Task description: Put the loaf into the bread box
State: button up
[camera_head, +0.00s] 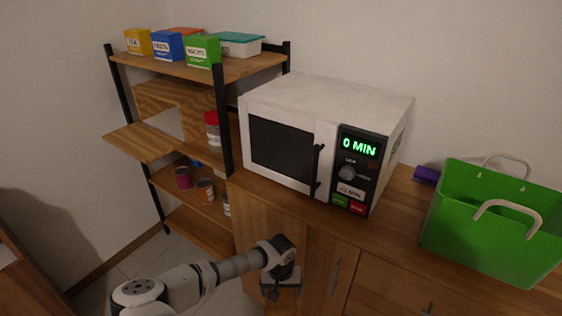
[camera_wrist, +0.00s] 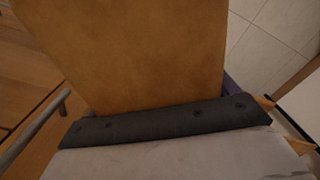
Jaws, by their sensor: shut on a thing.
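My gripper (camera_head: 281,288) points down in front of the wooden cabinet in the head view. In the wrist view a smooth brown thing (camera_wrist: 150,55), which looks like the loaf, fills the upper middle, beyond the dark edge of my gripper. My gripper is shut on it. A wooden box with a folded-down flap (camera_head: 143,141), which looks like the bread box, stands on the shelf rack at the left. Its front is open, and its inside is partly seen.
A white microwave (camera_head: 280,147) reading 0 MIN stands on the cabinet top. A green bag (camera_head: 490,225) stands to its right. Colored boxes (camera_head: 200,50) and a teal-lidded container (camera_head: 240,43) sit on the rack's top shelf. Cans (camera_head: 205,190) stand below the box. A dark rack post rises right of it.

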aim_at(281, 306)
notch_tip(281, 306, down, 2)
jog(key=shift+b, duration=0.5)
jog(key=shift+r, duration=0.1)
jog(key=s+f, duration=0.4)
jog(key=f, duration=0.1)
jog(key=w+r, duration=0.1)
jog(key=r, duration=0.1)
jog(key=w+r, duration=0.2)
jog(key=shift+w+r, duration=0.15)
jog(key=shift+r, duration=0.2)
jog(key=s, duration=0.3)
jog(key=shift+s+r, duration=0.15)
jog(key=shift+s+d, duration=0.1)
